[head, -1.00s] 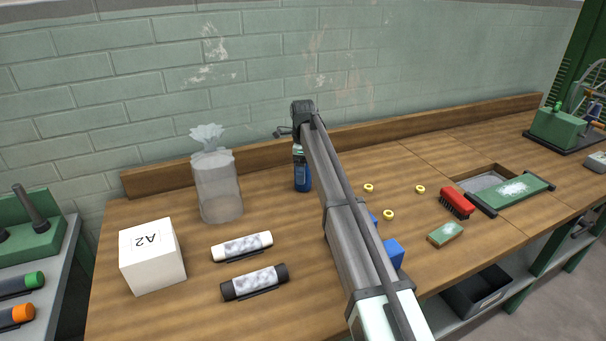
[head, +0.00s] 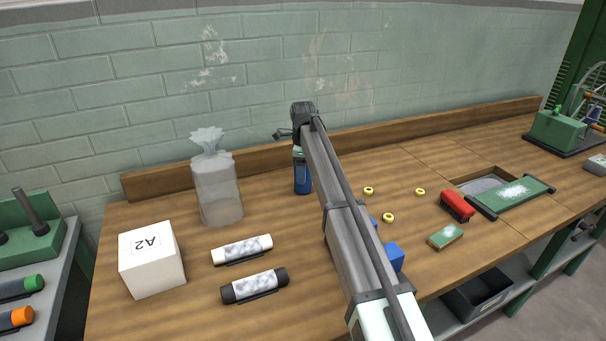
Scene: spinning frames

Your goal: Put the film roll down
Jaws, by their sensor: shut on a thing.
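My arm (head: 350,240) reaches from the bottom edge up and left over the workbench. Its dark end part (head: 303,113) is above the back of the bench. The gripper fingers do not show, and I cannot see what is between them. I cannot make out the film roll for sure; it may be hidden behind the arm.
A clear bag (head: 217,190), a white A2 box (head: 151,260) and two cylinders, white-ended (head: 242,250) and black-ended (head: 254,286), are left of my arm. Yellow rings (head: 388,217), a blue block (head: 396,257), a red brush (head: 457,206) and a green-topped block (head: 445,236) are right. Bare wood separates them.

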